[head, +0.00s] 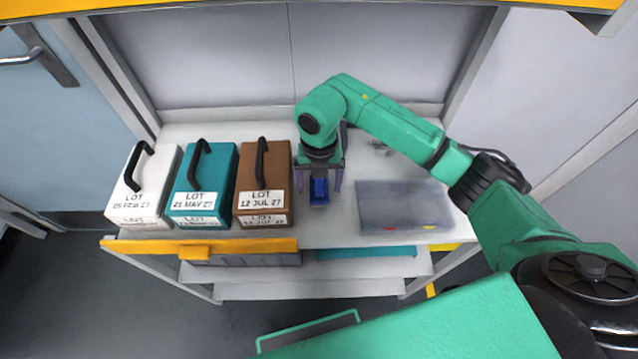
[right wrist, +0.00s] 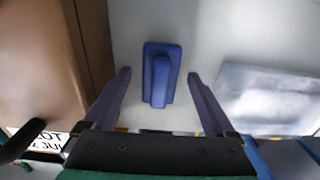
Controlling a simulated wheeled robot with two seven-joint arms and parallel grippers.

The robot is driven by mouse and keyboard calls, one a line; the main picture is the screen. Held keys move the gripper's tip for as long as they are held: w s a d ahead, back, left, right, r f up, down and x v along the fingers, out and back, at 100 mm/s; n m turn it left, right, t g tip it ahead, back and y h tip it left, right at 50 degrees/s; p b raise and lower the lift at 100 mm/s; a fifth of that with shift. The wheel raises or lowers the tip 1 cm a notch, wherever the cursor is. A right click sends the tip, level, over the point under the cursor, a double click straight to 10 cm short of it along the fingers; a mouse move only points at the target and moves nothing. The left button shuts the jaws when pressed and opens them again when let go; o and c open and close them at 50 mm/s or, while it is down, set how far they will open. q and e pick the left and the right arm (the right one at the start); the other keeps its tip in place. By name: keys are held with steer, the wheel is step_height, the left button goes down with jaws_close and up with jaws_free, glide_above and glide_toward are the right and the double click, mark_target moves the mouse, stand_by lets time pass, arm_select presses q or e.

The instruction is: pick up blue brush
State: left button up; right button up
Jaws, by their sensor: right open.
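The blue brush (head: 319,190) lies on the white shelf top, just right of the brown box. In the right wrist view the brush (right wrist: 161,75) shows as a flat blue base with a raised handle along it. My right gripper (head: 320,186) is above the brush, pointing down, with its fingers apart. In the right wrist view the two purple fingers (right wrist: 158,82) stand open on either side of the brush, with a gap on both sides. I cannot tell the exact height between fingertips and brush. My left gripper is not in view.
A brown box (head: 263,178) with a black handle stands close left of the brush, beside a teal box (head: 207,180) and a white box (head: 149,180). A translucent flat case (head: 404,207) lies to the right. Small grey items (head: 381,146) lie behind it.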

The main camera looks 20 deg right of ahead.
mark_target(319, 182)
steer(key=shift+f, duration=0.2)
jaws_close()
step_height(319, 182, up, 10)
steer(key=shift+b, duration=0.85)
